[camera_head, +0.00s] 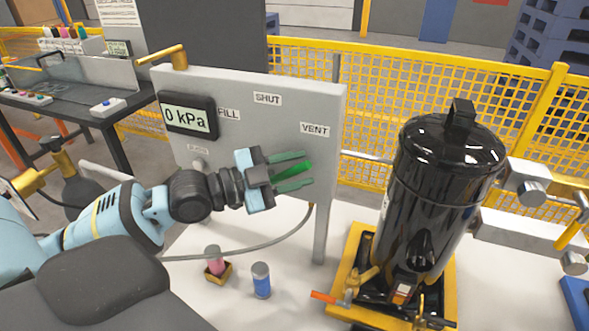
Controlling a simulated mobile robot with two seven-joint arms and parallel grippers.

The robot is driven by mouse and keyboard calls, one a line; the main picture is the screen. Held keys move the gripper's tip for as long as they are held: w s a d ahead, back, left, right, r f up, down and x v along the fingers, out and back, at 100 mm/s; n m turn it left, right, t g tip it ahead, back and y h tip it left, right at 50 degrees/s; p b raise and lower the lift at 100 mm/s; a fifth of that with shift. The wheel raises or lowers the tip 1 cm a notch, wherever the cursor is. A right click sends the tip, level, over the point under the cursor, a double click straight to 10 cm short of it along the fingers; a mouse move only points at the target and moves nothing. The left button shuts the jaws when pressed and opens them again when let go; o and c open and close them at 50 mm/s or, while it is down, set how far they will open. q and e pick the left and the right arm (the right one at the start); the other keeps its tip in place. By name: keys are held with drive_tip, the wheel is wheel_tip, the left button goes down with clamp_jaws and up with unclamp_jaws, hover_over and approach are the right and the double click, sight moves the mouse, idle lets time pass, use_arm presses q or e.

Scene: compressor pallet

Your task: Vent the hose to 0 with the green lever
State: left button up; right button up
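The green lever (296,171) is on the front of the grey panel (240,95), pointing right and slightly up, below the VENT label (315,130). My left gripper (292,172) has its two fingers apart, one above and one below the lever; I see no clear grip on it. The lever's pivot is hidden behind the gripper. The display (188,116) on the panel reads 0 kPa. The FILL (229,115) and SHUT (267,98) labels are left of VENT. The grey hose (250,248) curves below the panel. My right gripper is not in view.
A black tank (430,200) stands in a yellow frame (350,262) at the right. A pink-topped bottle (215,261) and a blue can (261,280) stand below the panel. A yellow mesh fence (400,90) runs behind. A dark bench (75,105) is at the left.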

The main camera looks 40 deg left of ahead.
use_arm(q)
clamp_jaws()
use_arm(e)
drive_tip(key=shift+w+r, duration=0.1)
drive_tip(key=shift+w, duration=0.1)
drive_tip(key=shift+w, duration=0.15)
